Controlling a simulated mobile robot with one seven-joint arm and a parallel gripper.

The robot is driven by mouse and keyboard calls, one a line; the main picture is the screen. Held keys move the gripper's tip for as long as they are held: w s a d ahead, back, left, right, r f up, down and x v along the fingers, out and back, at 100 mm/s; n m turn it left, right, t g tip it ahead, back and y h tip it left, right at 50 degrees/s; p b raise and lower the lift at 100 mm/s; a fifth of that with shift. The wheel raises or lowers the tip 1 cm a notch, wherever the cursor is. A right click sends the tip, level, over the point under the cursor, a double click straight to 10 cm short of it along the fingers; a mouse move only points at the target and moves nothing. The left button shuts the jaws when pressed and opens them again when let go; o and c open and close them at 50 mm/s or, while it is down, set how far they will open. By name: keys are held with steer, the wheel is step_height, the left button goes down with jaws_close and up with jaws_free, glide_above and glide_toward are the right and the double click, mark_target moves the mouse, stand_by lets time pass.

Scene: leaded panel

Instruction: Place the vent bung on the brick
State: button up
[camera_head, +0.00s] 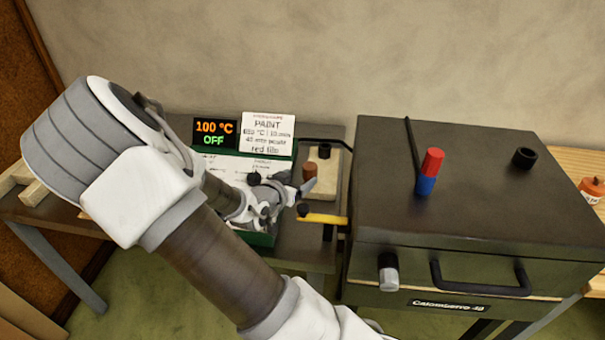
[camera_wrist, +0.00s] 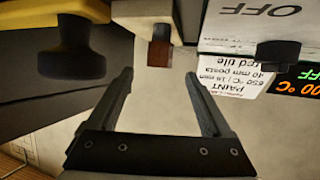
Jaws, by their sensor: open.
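A short black cylinder (camera_head: 523,157), which looks like the vent bung, stands on the right of the kiln lid. The brick looks to be the pale block (camera_head: 331,184) left of the kiln, partly hidden by my arm; a small dark piece (camera_head: 324,150) shows at its far end. My gripper (camera_wrist: 160,76) is open and empty. In the head view it is near the controller, left of the block and well away from the kiln-lid cylinder. A brown piece (camera_wrist: 159,51) shows ahead between the fingers; I cannot tell the distance.
A yellow bar (camera_head: 325,219) is near my gripper. The controller display (camera_head: 215,132) and paint card (camera_head: 267,133) stand behind.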

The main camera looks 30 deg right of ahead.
steer(key=a+y, duration=0.4)
steer(key=a, duration=0.1)
steer(key=s+a+y, duration=0.1)
steer(key=a+y, duration=0.1)
steer(key=shift+a+r+n+g, duration=0.1)
steer(key=shift+a+n+g, duration=0.3)
steer(key=a+r, duration=0.1)
steer(key=a+y, duration=0.1)
steer(key=s+a+r+n+y, duration=0.1)
steer(key=shift+a+r, duration=0.3)
steer(key=shift+a, duration=0.05)
steer(key=s+a+r+n+g+y, duration=0.1)
steer(key=s+a+r+n+y, duration=0.5)
steer(key=s+r, duration=0.6)
steer(key=s+d+r+n+h, duration=0.1)
steer(key=s+r+n+h, duration=0.1)
steer(key=s, duration=0.8)
step_height(320, 180, up, 3)
steer(key=shift+s+d+f+n+g+h, duration=0.15)
steer(key=shift+s+d+n+g+h, duration=0.2)
steer(key=shift+h, duration=0.25)
